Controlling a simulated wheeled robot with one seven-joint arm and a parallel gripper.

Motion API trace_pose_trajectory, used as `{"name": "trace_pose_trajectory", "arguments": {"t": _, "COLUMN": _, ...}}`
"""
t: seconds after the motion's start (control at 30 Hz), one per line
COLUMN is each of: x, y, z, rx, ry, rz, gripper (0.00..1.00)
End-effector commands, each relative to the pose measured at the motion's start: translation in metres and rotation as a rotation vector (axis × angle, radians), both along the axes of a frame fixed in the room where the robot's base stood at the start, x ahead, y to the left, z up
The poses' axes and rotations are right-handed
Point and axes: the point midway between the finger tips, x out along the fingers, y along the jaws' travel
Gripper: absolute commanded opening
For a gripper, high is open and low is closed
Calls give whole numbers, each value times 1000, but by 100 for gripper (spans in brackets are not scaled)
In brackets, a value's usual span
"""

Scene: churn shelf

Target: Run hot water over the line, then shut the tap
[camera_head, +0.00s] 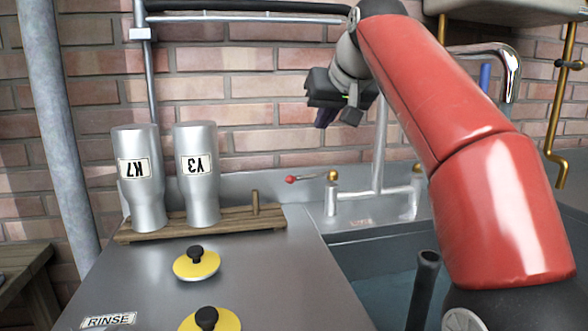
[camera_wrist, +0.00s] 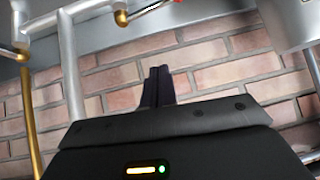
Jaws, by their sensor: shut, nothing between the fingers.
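The tap is a pale metal fitting (camera_head: 377,150) at the back of the sink, with a chrome spout (camera_head: 503,62) curving at upper right, partly behind my arm. Its left valve has a brass cap (camera_head: 332,176) and a lever with a red knob (camera_head: 290,179) pointing left. The right valve also has a brass cap (camera_head: 417,168); its lever is not clear. My gripper (camera_head: 325,118) is shut and empty, above the red knob and apart from it. In the wrist view its fingers (camera_wrist: 158,87) show against brick, with a brass cap (camera_wrist: 122,18) at the top. I see no running water.
Two metal canisters, K7 (camera_head: 142,185) and Y3 (camera_head: 199,180), stand on a wooden rack (camera_head: 240,221) left of the tap. Yellow lids with black knobs (camera_head: 196,264) lie on the counter by a RINSE label (camera_head: 108,320). A dark upright tube (camera_head: 424,285) stands at the sink.

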Motion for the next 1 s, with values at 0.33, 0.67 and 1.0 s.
{"name": "trace_pose_trajectory", "arguments": {"t": 0.33, "x": 23, "y": 26, "z": -39, "rx": -95, "ry": 45, "rz": 117, "gripper": 0}}
{"name": "trace_pose_trajectory", "arguments": {"t": 0.67, "x": 65, "y": 44, "z": -89, "rx": -93, "ry": 45, "rz": 117, "gripper": 0}}
{"name": "trace_pose_trajectory", "arguments": {"t": 1.0, "x": 51, "y": 37, "z": -112, "rx": -92, "ry": 38, "rz": 113, "gripper": 0}}
